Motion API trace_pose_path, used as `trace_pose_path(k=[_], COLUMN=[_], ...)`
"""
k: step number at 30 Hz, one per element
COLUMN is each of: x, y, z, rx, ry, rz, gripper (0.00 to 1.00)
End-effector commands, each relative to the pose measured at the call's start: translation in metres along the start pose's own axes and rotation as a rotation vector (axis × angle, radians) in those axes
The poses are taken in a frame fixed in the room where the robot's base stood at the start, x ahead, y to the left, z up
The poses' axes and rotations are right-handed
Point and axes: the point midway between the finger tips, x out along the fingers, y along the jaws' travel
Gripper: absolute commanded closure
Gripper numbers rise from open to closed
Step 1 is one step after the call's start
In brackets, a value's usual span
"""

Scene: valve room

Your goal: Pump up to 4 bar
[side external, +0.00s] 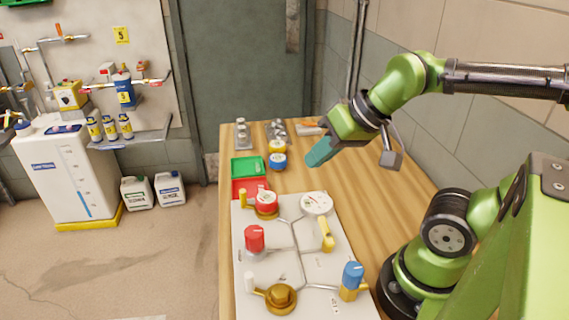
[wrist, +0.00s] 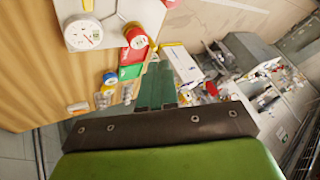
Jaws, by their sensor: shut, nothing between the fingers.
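A white panel (side external: 308,262) lies on the wooden table with grey pipes across it. A round white gauge (side external: 316,203) sits at its far right; it shows in the wrist view (wrist: 83,33), its reading too small to tell. Left of it is a red-ringed dial (side external: 266,203) with a yellow handle. A red knob (side external: 254,238), a yellow lever (side external: 326,234), a blue-topped valve (side external: 352,275) and a brass round fitting (side external: 281,298) are also on the panel. I cannot tell which part is the pump. My gripper (side external: 317,156) is shut and empty, above the table beyond the panel, touching nothing.
Green (side external: 248,167) and red (side external: 250,188) trays lie just beyond the panel. Yellow and blue ringed parts (side external: 278,160) and small metal parts stand farther back. A white tank (side external: 68,172) and jugs stand on the floor at left. Bare table (side external: 375,195) lies right of the panel.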

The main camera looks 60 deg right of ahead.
Motion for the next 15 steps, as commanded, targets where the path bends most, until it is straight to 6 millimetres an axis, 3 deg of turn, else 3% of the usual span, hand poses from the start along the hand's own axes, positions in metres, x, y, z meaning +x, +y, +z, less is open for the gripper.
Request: trace_pose_path(k=[9, 15], x=[0.000, 0.014], y=[0.000, -0.003], z=[0.000, 0.002], rx=[0.000, -0.018], ry=[0.000, -0.059], rz=[0.000, 0.020], gripper=[0.98, 0.68])
